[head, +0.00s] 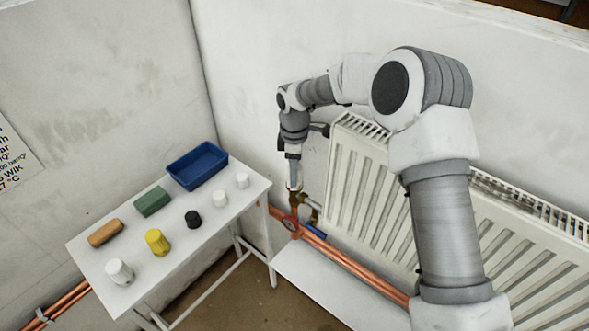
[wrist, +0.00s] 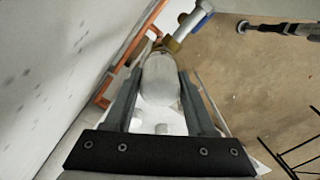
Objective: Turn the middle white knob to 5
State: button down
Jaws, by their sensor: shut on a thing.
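A white knob (wrist: 160,82) sits on a brass valve (wrist: 172,45) beside the radiator's near-left end. My gripper (wrist: 158,66) points down over it and is shut on it, one finger on each side. In the head view my gripper (head: 293,181) is at the valve (head: 301,200), and only a little of the white knob shows there. No number or mark on the knob can be read, so its setting cannot be told. Whether it is the middle one cannot be told from these views.
The white radiator (head: 375,185) stands close to the right of my gripper. Copper pipes (head: 340,258) run low along it. A white table (head: 185,262) at left bears white, yellow and black knobs, a blue tray (head: 225,153), a green block (head: 152,201) and a brown block (head: 106,232).

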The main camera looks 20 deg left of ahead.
jog(key=shift+n, duration=0.7)
jog(key=shift+c, duration=1.1)
grip_release()
notch_tip(320, 180, up, 18)
jog(key=p, duration=0.1)
jog(key=shift+f, duration=0.25)
